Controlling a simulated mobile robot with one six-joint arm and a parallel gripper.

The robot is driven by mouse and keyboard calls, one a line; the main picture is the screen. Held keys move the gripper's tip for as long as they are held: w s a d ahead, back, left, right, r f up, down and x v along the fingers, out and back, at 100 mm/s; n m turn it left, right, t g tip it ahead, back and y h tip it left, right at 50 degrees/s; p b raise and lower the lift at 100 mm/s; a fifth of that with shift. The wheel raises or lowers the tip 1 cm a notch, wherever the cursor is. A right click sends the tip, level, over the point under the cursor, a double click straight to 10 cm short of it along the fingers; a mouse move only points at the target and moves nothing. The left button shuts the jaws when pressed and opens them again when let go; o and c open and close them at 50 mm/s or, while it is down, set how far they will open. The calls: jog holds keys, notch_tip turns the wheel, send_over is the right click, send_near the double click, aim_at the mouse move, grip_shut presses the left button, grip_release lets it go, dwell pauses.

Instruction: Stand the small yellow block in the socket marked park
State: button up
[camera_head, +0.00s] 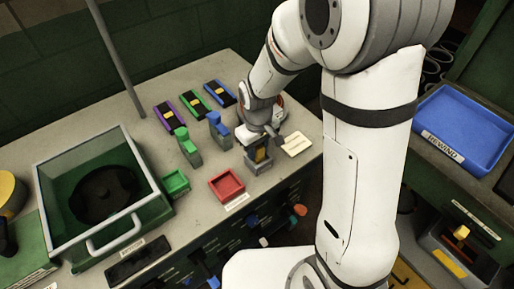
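My gripper (262,143) points down at the right part of the grey worktop, just above a small grey holder (257,168). A yellow patch (261,155) shows in this holder below the fingers; I cannot tell whether it is the small yellow block or whether the fingers touch it. Another small yellow-orange piece (462,232) stands upright at a dark unit at the lower right. The fingers are too small and partly covered to show whether they are open. I cannot read any label as park; a pale card (296,144) lies right of the holder.
Green and blue upright pieces (187,146) (218,130) stand left of my gripper. Green and red trays (175,184) (227,186) lie in front. A blue bin marked REWIND (470,125) is at right. My arm hides the middle right.

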jog(key=o, duration=0.4)
notch_tip(320, 180, up, 12)
jog(key=s+d+r+m+t, duration=0.1)
jog(key=s+d+r+m, duration=0.1)
jog(key=s+d, duration=0.4)
jog(key=s+d+r+m+t, duration=0.2)
jog(key=s+d+r+m, duration=0.1)
jog(key=s+d+m, duration=0.2)
jog(key=shift+s+d, duration=0.75)
jog(key=shift+s, duration=0.15)
